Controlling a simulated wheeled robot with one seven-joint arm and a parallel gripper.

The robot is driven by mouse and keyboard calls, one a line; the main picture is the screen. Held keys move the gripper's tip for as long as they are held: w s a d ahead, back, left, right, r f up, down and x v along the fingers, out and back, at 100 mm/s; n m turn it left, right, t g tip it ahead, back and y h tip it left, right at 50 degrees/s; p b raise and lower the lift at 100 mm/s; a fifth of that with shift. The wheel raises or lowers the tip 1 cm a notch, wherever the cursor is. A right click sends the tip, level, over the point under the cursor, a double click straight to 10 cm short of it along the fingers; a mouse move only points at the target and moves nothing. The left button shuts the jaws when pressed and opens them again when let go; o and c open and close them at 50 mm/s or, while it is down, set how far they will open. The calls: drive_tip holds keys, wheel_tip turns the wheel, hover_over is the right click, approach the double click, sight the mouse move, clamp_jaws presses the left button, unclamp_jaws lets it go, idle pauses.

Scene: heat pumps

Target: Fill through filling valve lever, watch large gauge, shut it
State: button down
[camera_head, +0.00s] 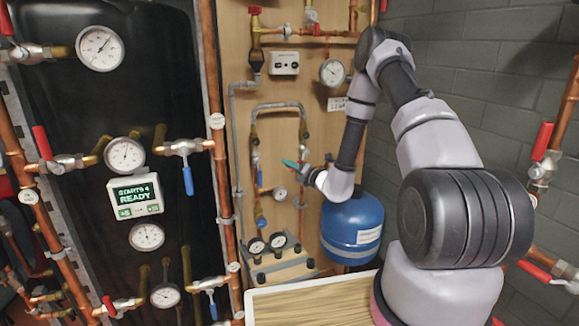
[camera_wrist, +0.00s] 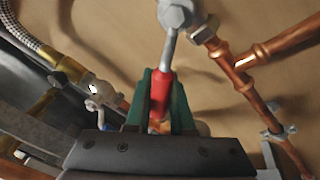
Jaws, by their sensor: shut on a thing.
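My gripper (camera_head: 288,163) is at the wooden board, left of the blue tank. In the wrist view my gripper's green fingers (camera_wrist: 161,98) are shut on the red lever (camera_wrist: 161,84), one on each side. The lever's metal stem (camera_wrist: 171,48) runs up to a valve fitting beside a copper pipe. A round white gauge (camera_head: 333,72) is mounted on the upper right of the board, clear of my arm. Its reading is too small to tell. A larger-looking dial (camera_head: 100,47) is at the upper left on the black tank. The lever's valve is mostly hidden in the head view.
A blue tank (camera_head: 352,222) stands right of the gripper, below my arm. Blue-handled (camera_head: 188,181) and red-handled valves project at left. A braided hose (camera_wrist: 28,33) and copper pipes (camera_wrist: 243,82) lie close around the gripper.

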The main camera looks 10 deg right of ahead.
drive_tip(key=shift+s+a+r+m+t, duration=0.15)
drive_tip(key=shift+r+m+t, duration=0.45)
drive_tip(key=shift+m, duration=0.7)
drive_tip(key=shift+w+a+r+m+t, duration=0.1)
drive_tip(key=shift+a+r+m+t, duration=0.15)
drive_tip(key=shift+r+m, duration=0.85)
drive_tip(key=shift+s+a+r+m+t, duration=0.15)
drive_tip(key=shift+r+m+t, duration=0.35)
drive_tip(key=shift+m, duration=1)
drive_tip(key=shift+w+r, duration=0.1)
drive_tip(key=c, duration=0.8)
unclamp_jaws()
drive_tip(key=v, duration=1)
drive_tip(key=shift+s+d, duration=0.2)
drive_tip(key=shift+s, duration=0.2)
drive_tip(key=shift+r, duration=0.1)
